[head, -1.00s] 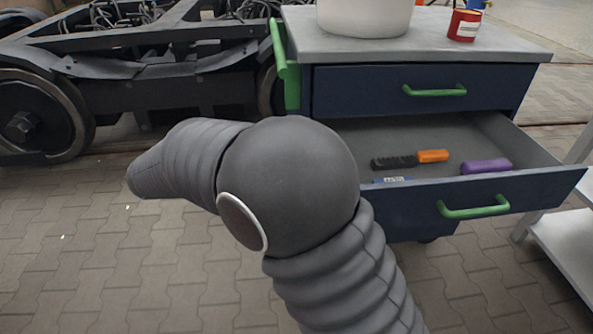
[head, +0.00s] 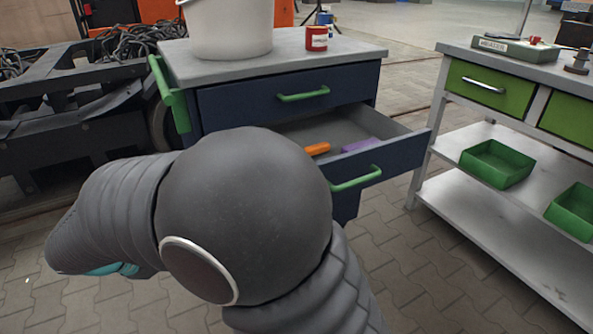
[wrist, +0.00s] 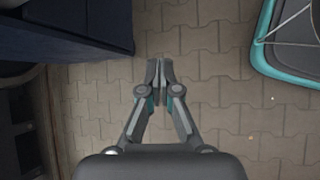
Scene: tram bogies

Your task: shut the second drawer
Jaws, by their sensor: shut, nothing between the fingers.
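The second drawer (head: 392,165) of the dark blue cabinet (head: 212,119) stands pulled out below the shut top drawer (head: 250,104). It has a green bar handle (head: 355,178). An orange-handled tool (head: 317,149) and a purple item (head: 358,144) lie inside; my arm hides part of the drawer. My gripper (wrist: 159,82) shows in the wrist view, pointing over the paving. Its fingers are together and empty, apart from the dark blue furniture at upper left. In the head view my arm hides the gripper.
A white bucket (head: 230,30) and a red can (head: 316,38) stand on the cabinet top. A workbench (head: 455,100) with green drawers and green bins (head: 496,163) stands to the right. A bogie frame (head: 95,105) stands to the left. Paved floor (head: 420,245) is clear between cabinet and workbench.

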